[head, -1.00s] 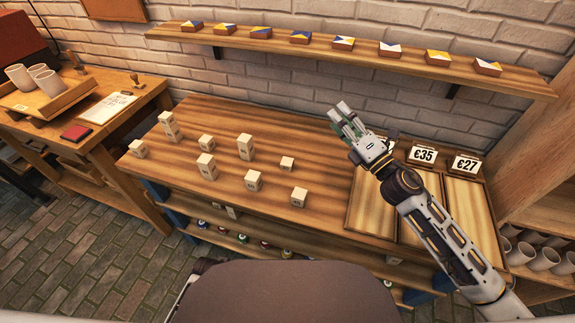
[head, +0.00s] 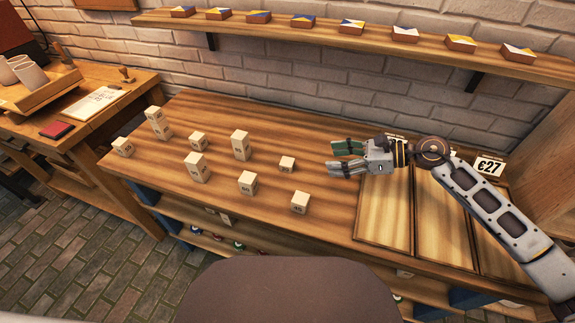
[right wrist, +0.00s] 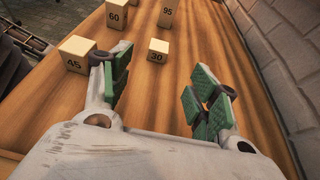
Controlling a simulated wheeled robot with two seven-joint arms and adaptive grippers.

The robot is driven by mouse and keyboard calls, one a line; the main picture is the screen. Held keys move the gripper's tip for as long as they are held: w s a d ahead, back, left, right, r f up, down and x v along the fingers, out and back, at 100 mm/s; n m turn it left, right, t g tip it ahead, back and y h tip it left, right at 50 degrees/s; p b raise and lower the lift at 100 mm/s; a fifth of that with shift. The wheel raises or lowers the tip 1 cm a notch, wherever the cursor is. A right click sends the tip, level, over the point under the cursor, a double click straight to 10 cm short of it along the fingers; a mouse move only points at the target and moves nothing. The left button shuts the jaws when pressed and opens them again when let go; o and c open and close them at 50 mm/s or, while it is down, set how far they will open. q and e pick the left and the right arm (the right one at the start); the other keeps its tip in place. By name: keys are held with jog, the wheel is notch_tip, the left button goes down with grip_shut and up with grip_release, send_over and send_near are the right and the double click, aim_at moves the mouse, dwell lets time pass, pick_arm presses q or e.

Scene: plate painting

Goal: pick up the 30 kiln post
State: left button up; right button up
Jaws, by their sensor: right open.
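The 30 kiln post (right wrist: 157,51) is a small pale wooden block, the shortest of those near it in the right wrist view, ahead of my fingers and between their lines. In the head view, the small block (head: 287,164) just left of my right gripper matches it, though its number is too small to read. My right gripper (head: 333,159) is open and empty, low over the table and pointing left at that block, with a gap between. Its green-padded fingers (right wrist: 163,93) stand wide apart in the right wrist view. My left gripper is out of view.
Posts marked 45 (right wrist: 77,54), 60 (right wrist: 117,14) and 95 (right wrist: 167,12) stand nearby on the wooden table (head: 320,215). Several other blocks stand to the left. Flat wooden panels (head: 384,212) and price cards (head: 489,167) lie at right. A tile shelf (head: 330,38) runs above.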

jog(key=shift+d+f, duration=0.2)
jog(key=shift+a, duration=0.1)
send_near(291, 162)
jog(key=shift+x, duration=1.9)
jog(key=shift+a, duration=0.15)
jog(key=shift+x, duration=2.45)
jog(key=c, duration=1.1)
